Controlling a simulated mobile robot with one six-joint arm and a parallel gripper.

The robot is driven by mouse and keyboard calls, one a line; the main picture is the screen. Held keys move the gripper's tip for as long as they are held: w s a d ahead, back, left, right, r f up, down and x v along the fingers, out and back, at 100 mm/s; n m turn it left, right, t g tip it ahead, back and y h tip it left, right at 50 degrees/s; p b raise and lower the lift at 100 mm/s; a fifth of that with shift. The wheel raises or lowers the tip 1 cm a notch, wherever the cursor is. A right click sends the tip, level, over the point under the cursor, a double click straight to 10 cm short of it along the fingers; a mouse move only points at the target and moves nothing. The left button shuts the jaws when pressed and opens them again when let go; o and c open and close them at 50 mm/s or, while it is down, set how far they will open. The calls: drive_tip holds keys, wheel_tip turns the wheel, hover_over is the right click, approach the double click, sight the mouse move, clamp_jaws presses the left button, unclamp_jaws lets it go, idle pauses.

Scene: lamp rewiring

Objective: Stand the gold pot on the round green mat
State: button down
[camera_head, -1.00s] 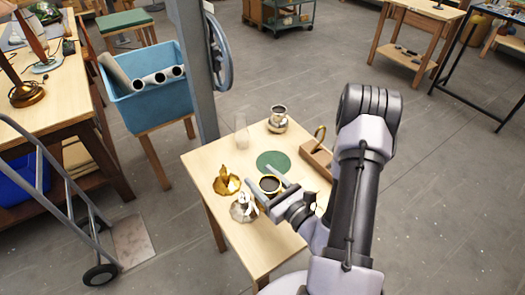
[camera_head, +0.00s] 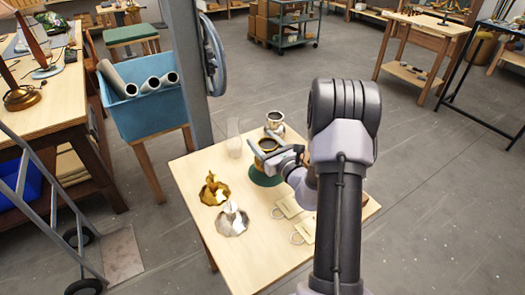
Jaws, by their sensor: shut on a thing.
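The gold pot (camera_head: 267,145), with a dark open top, is upright between the fingers of my gripper (camera_head: 272,157). My gripper is shut on it. The round green mat (camera_head: 264,180) lies on the small wooden table, and its near part shows just below the pot. The pot appears over the mat, but I cannot tell whether its base touches it. The fingers and wrist hide part of the pot and the right part of the mat.
The wooden table (camera_head: 255,250) also holds a silver pot (camera_head: 275,121) behind, a clear glass (camera_head: 234,139), a gold petalled piece (camera_head: 214,191) and a silver one (camera_head: 232,220) at left. Pale looped pieces (camera_head: 287,205) lie right of centre. My arm hides the table's right side.

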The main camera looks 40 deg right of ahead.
drive_tip(key=shift+f+b, duration=0.45)
drive_tip(key=shift+f, duration=1.05)
drive_tip(key=shift+c, duration=2.3)
unclamp_jaws()
